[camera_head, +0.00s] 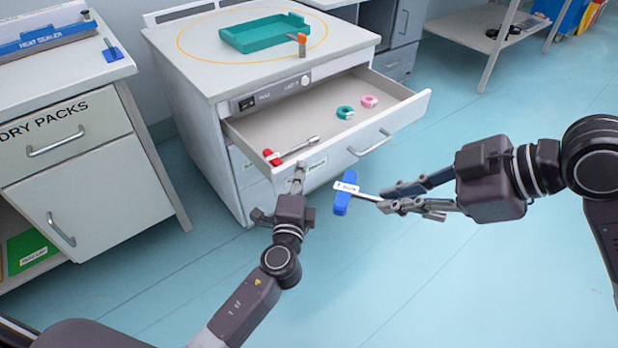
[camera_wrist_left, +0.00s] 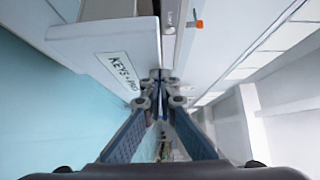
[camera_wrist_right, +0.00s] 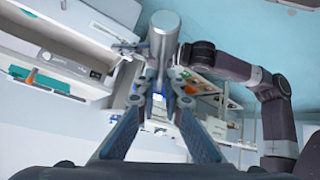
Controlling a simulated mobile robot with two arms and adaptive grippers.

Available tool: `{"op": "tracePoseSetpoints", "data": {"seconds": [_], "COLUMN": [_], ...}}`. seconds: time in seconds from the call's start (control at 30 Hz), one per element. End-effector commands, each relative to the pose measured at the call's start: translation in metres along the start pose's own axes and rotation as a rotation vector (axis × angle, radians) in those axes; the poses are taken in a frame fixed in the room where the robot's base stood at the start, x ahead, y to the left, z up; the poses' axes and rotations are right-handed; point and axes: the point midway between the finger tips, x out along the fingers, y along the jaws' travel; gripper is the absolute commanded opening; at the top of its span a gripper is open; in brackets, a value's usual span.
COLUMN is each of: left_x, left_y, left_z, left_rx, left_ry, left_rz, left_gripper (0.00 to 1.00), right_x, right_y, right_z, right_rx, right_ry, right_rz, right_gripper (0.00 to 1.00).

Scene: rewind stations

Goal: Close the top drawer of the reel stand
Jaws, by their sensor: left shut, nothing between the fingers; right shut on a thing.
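The white reel stand (camera_head: 185,55) has its top drawer (camera_head: 405,113) pulled open. Inside are a red-handled metal tool (camera_head: 297,149), a teal ring (camera_head: 345,112) and a pink ring (camera_head: 369,101). My left gripper (camera_head: 299,172) is shut and empty at the left part of the drawer front; whether it touches is unclear. In the left wrist view its fingertips (camera_wrist_left: 160,78) are beside the labelled drawer front (camera_wrist_left: 110,48).
A teal tray (camera_head: 265,35) and an orange-topped item (camera_head: 301,45) stand on top of the reel stand. A cabinet with a heat sealer (camera_head: 45,38) is at left, with a gap between. A shelf table (camera_head: 495,22) is at back right. The floor in front is clear.

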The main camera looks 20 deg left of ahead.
Motion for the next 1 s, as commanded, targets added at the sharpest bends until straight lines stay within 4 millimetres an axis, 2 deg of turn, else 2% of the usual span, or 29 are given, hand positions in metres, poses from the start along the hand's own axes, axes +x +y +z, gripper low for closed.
{"op": "tracePoseSetpoints", "data": {"seconds": [0.03, 0.6, 0.8, 1.0], "left_x": [0.01, 0.117, 0.143, 0.159], "left_y": [-0.001, -0.001, 0.0, -0.001], "left_z": [0.012, 0.12, 0.146, 0.161], "left_rx": [0.004, 0.004, 0.003, 0.002], "left_ry": [-0.007, -0.008, -0.007, -0.005], "left_rz": [-0.004, -0.004, -0.002, -0.002], "left_gripper": [0.0, 0.0, 0.0, 0.0], "right_x": [0.001, 0.015, 0.021, 0.024], "right_y": [0.0, -0.004, -0.006, -0.006], "right_z": [0.001, 0.015, 0.021, 0.024], "right_rx": [0.0, 0.0, 0.0, 0.0], "right_ry": [0.001, 0.001, 0.001, 0.001], "right_rz": [0.001, 0.001, 0.001, 0.001], "right_gripper": [0.0, 0.0, 0.0, 0.0]}}
